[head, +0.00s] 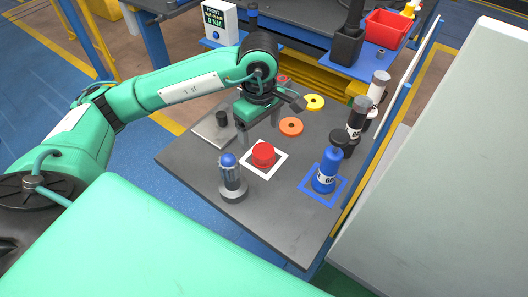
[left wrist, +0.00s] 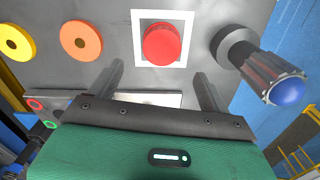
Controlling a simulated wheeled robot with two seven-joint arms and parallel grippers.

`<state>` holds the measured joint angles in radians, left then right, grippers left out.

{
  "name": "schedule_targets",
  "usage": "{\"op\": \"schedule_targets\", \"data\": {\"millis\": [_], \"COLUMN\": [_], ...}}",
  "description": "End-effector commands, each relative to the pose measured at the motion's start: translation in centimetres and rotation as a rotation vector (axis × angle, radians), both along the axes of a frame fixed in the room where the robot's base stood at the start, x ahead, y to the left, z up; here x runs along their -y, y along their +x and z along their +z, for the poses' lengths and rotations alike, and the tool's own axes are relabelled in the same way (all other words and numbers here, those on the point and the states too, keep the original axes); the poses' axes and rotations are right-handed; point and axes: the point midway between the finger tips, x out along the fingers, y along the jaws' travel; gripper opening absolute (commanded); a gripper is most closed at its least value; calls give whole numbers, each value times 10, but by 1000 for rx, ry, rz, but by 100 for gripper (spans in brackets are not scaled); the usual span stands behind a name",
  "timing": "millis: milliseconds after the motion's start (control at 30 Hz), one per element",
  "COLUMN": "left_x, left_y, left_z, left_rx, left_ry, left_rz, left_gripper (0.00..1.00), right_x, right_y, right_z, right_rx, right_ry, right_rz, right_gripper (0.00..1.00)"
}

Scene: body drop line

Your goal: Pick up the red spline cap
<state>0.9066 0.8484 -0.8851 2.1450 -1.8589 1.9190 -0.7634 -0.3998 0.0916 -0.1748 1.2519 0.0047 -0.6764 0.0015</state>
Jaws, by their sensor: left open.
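The red spline cap (head: 263,154) is a short red cylinder on a white-framed square (head: 248,165) on the dark table. It also shows in the left wrist view (left wrist: 162,46), whole and uncovered, beyond the fingertips. My left gripper (head: 258,134) is open and empty, with its fingers pointing down, just behind the cap in the head view and apart from it. In the left wrist view the two fingers of my left gripper (left wrist: 158,75) are spread wide. My right gripper is not in view.
A blue-topped ribbed shaft (head: 231,178) stands left of the cap on a round base. Orange (head: 291,127) and yellow (head: 314,102) rings lie behind. A blue bottle (head: 326,170) stands at right on a blue-framed square, with dark and pale bottles behind. The table front is bare.

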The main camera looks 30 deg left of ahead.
Motion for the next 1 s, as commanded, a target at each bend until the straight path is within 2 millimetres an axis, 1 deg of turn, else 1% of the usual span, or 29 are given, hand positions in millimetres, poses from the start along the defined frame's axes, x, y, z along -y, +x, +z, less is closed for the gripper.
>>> {"op": "schedule_targets", "data": {"millis": [33, 100, 333, 500, 633, 733, 933, 967, 1000], "left_x": [0, 0, 4, 12, 11, 11, 12, 12, 12], "left_y": [-1, -1, -2, -5, -4, -4, -4, -4, -4], "left_z": [-8, -16, -30, -52, -68, -74, -75, -75, -75], "left_rx": [-4, -3, -4, -5, -4, -2, -1, -1, -1], "left_ry": [-1, 0, -2, -3, -2, -2, -2, -2, -2], "left_rz": [1, 1, -1, -2, 1, 0, 0, 0, 0], "left_gripper": [81, 81, 81, 81, 81, 81, 81, 79, 71], "right_x": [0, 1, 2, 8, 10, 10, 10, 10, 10], "right_y": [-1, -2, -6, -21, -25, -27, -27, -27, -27], "right_z": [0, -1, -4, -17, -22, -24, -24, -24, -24], "right_rx": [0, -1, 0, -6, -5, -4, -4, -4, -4], "right_ry": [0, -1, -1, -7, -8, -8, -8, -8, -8], "right_rz": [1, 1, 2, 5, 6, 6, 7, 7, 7], "right_gripper": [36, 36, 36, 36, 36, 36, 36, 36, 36]}}
